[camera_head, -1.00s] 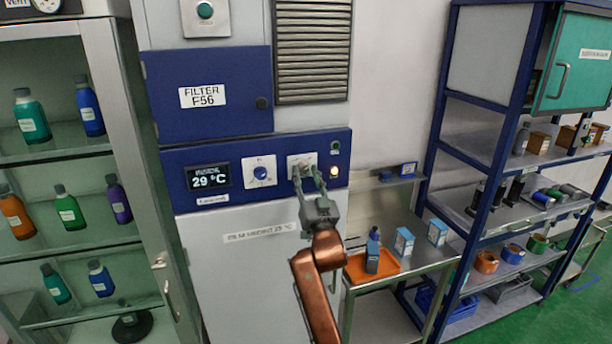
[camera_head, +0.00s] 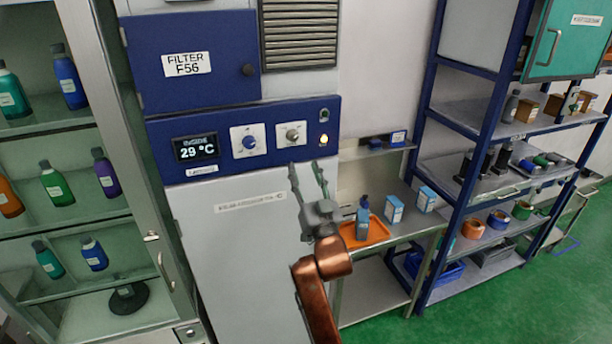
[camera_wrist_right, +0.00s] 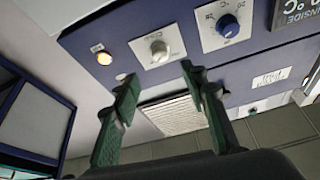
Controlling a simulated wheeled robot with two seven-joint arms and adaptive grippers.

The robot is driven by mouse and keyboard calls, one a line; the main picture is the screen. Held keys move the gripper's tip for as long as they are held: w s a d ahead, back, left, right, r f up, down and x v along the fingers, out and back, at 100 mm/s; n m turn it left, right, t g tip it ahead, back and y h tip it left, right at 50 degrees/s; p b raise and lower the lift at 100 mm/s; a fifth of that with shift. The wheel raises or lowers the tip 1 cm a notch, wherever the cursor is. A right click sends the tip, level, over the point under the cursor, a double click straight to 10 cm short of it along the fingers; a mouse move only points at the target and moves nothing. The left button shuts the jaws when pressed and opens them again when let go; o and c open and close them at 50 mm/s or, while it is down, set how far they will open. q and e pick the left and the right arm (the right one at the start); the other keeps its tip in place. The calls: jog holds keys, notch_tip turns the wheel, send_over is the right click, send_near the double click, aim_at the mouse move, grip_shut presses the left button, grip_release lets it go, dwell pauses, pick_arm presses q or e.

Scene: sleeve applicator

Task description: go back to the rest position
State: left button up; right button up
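My right gripper (camera_head: 308,180) is open and empty in the head view, in front of the machine's white lower door and below its blue control panel (camera_head: 180,165). In the right wrist view its two green fingers (camera_wrist_right: 158,85) stand apart with nothing between them. The grey-white knob (camera_head: 291,134) is on the panel above the fingertips, apart from them; it also shows in the wrist view (camera_wrist_right: 159,51). Left of it are the blue knob (camera_head: 249,142) and a display (camera_head: 196,148) reading 29 °C. A lamp (camera_head: 323,139) glows yellow. My left gripper is not in view.
A blue shelf rack (camera_head: 436,190) stands further right. A glass cabinet (camera_head: 125,150) with bottles is at left. Green floor is clear at lower right.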

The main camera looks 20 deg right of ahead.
jog(key=shift+s+f, duration=0.25)
jog(key=shift+s, duration=0.45)
